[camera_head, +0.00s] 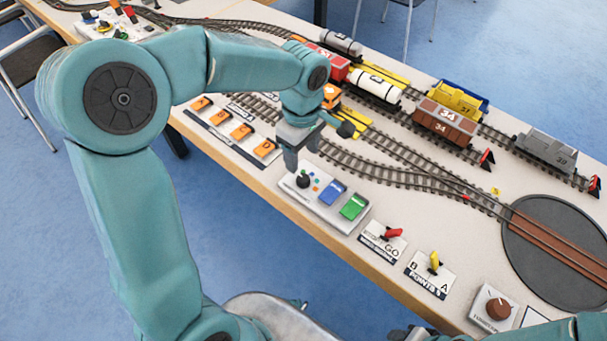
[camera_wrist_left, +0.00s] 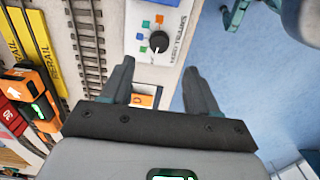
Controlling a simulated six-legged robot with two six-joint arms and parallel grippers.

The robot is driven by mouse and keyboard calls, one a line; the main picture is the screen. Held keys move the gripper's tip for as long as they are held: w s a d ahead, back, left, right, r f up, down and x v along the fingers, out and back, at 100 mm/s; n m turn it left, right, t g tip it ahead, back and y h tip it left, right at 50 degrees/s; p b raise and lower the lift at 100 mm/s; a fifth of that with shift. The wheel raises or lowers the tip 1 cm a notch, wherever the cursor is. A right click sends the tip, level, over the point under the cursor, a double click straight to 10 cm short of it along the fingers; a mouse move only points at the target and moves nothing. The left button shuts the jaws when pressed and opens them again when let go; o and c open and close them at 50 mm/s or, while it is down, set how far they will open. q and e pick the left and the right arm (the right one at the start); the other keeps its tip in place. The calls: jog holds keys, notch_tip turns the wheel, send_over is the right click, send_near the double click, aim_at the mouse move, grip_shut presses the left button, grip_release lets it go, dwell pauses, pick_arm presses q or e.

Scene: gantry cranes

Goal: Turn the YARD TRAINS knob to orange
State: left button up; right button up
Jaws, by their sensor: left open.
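The black knob (camera_head: 303,181) stands on a white panel (camera_head: 333,224) near the table's edge, beside small coloured squares. In the left wrist view the knob (camera_wrist_left: 158,40) has blue, green and orange squares around its far and left side; the orange square (camera_wrist_left: 159,20) is above it. I cannot make out which square its pointer faces. My left gripper (camera_head: 302,152) is open and empty over the near end of the panel; its fingers (camera_wrist_left: 157,75) are apart, short of the knob, not touching it. Part of my right gripper seems to show at the wrist view's top right; its jaws are unclear.
Blue (camera_head: 332,193) and green (camera_head: 354,207) buttons share the panel. A red lever (camera_head: 393,233) and a yellow lever (camera_head: 434,262) stand to the right. Orange buttons (camera_head: 242,131) line the edge to the left. Tracks with wagons (camera_head: 445,122) lie behind.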

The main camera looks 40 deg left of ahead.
aim_at(303, 178)
pick_arm(q)
notch_tip(303, 178, down, 8)
jog(key=shift+w+d+f+b, duration=0.1)
jog(key=shift+f+b, duration=0.15)
jog(key=shift+b, duration=0.05)
jog(key=c, duration=1)
